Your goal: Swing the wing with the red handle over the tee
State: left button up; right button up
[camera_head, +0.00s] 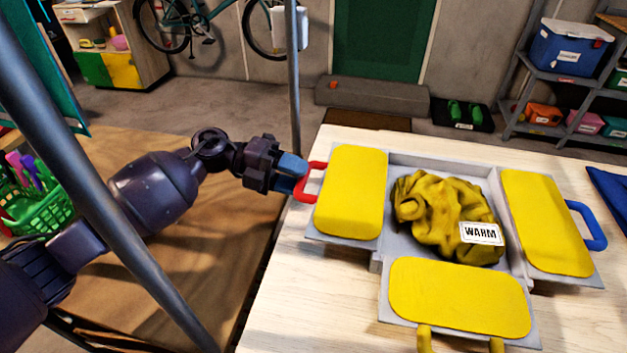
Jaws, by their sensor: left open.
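A grey folding board lies on the pale wooden table, with three yellow-padded wings around its middle panel. The left wing (351,192) has the red handle (312,183) on its outer edge and lies flat, folded outward. The crumpled yellow tee (447,215), with a white "WARM" label (481,233), lies on the middle panel. My left gripper (296,177) is at the red handle, its blue-tipped fingers open and at or very near the handle's left side. Whether the fingers straddle the handle bar is hard to tell. My right gripper is not in view.
The right wing (546,222) has a blue handle (589,226); the front wing (460,297) has yellow handles. A dark blue cloth (609,196) lies at the table's right edge. Grey poles (293,80) stand near my left arm. A green basket (38,203) is at far left.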

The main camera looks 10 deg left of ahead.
aim_at(338, 185)
pick_arm(q)
jog(key=shift+x, duration=1.95)
grip_shut()
